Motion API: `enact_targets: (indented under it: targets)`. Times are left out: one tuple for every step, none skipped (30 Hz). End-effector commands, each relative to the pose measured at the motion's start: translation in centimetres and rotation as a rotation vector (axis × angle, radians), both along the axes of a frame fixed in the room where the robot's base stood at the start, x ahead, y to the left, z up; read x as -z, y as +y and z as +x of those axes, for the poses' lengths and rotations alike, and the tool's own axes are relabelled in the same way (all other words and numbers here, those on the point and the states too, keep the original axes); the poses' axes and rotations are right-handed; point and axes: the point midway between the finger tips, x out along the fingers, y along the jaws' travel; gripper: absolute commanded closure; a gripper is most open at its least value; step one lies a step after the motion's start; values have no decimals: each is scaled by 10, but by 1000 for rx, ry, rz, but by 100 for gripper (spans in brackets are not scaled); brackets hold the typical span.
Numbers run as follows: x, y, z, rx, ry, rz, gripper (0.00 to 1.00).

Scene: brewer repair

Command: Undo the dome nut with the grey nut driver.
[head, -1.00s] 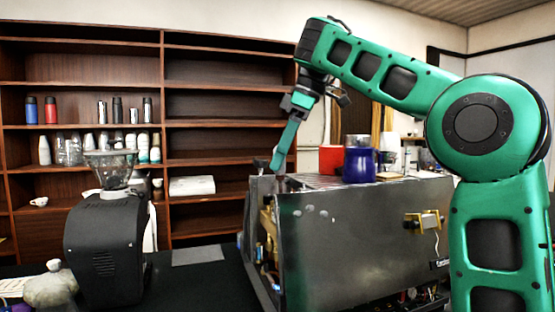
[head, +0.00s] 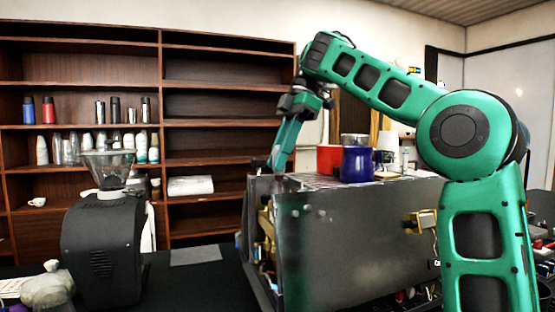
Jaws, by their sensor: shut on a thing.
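My gripper (head: 275,168) points down at the back left corner of the steel brewer (head: 365,235). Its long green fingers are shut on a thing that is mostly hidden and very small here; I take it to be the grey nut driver. The fingertips are at the level of the brewer's top edge. I cannot make out the dome nut, nor whether the driver touches it.
A blue mug (head: 358,163) and a red container (head: 329,158) stand on the brewer's top, right of my gripper. A black grinder (head: 103,245) stands to the left. A wooden shelf (head: 215,105) is behind. The dark counter between grinder and brewer is mostly clear.

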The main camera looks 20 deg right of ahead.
Motion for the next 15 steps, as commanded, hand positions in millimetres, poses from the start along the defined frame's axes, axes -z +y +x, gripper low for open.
enact_targets:
  targets:
    - [0, 1, 0, 0, 0, 0, 100]
    - [0, 1, 0, 0, 0, 0, 100]
    - [0, 1, 0, 0, -1, 0, 100]
    - [0, 1, 0, 0, -1, 0, 100]
    - [-1, 1, 0, 0, -1, 0, 100]
    - [-1, 1, 0, 0, -1, 0, 100]
    - [-2, 1, 0, -1, -1, 1, 100]
    - [-3, 1, 0, -1, -1, 1, 100]
    - [-5, 1, 0, -1, 0, 1, 100]
    - [-6, 1, 0, -1, 0, 1, 100]
    - [-7, 1, 0, 0, 0, 2, 100]
    - [-9, 1, 0, -1, -1, 2, 100]
    - [-10, 1, 0, 0, -2, 2, 100]
    - [-12, 1, 0, 0, -2, 1, 100]
    - [-13, 1, 0, -1, -1, 1, 100]
